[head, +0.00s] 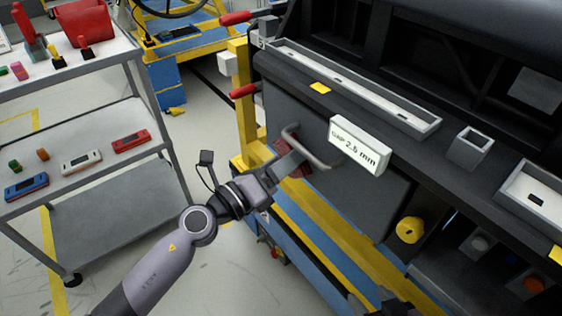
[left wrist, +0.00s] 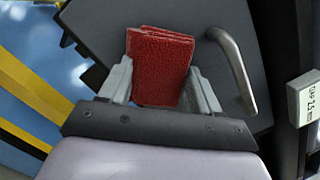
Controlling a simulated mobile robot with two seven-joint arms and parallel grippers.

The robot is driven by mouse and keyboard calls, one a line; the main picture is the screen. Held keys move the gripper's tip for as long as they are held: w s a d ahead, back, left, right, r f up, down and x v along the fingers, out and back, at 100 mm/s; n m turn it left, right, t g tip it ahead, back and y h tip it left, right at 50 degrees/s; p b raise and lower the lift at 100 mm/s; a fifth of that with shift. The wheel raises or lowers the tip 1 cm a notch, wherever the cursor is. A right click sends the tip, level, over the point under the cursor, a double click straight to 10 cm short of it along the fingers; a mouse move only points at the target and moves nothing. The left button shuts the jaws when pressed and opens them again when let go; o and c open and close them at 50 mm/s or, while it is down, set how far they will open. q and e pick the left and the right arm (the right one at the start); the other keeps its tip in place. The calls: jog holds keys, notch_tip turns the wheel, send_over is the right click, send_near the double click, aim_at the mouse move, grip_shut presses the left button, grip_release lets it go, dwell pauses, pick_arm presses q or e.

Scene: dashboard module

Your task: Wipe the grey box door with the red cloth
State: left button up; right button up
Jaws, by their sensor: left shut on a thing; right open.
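The grey box door (head: 358,195) is a dark grey panel on the front of the dashboard module, with a curved metal handle (head: 307,148). It also shows in the left wrist view (left wrist: 185,15). My left gripper (head: 285,165) is shut on the red cloth (head: 293,160), near the door's left part, below and beside the handle. In the left wrist view the folded cloth (left wrist: 160,65) stands between the two fingers (left wrist: 160,88), with the door behind it. I cannot tell whether the cloth touches the door. My right gripper is not clearly seen.
A white sign (head: 358,145) reading 2.5 mm sits at the door's upper edge. A long grey tray (head: 350,88) lies above it. A grey shelf cart (head: 110,185) with several small devices stands at left.

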aim_at(301, 172)
pick_arm(q)
jog(key=shift+s+d+p, duration=0.45)
jog(key=shift+s+d, duration=0.15)
jog(key=shift+s, duration=0.25)
jog(key=shift+s+d+p, duration=0.45)
jog(key=shift+s+d, duration=0.1)
jog(key=shift+s, duration=0.3)
jog(key=shift+w, duration=0.1)
jog(key=shift+w+a+b, duration=0.25)
jog(key=shift+w+a, duration=0.15)
jog(key=shift+w, duration=0.2)
jog(key=shift+w+a+b, duration=0.25)
jog(key=shift+w+a, duration=0.1)
jog(key=shift+w, duration=0.2)
jog(key=shift+w+a+r, duration=0.15)
jog(key=shift+w+a, duration=0.2)
jog(key=shift+w, duration=0.25)
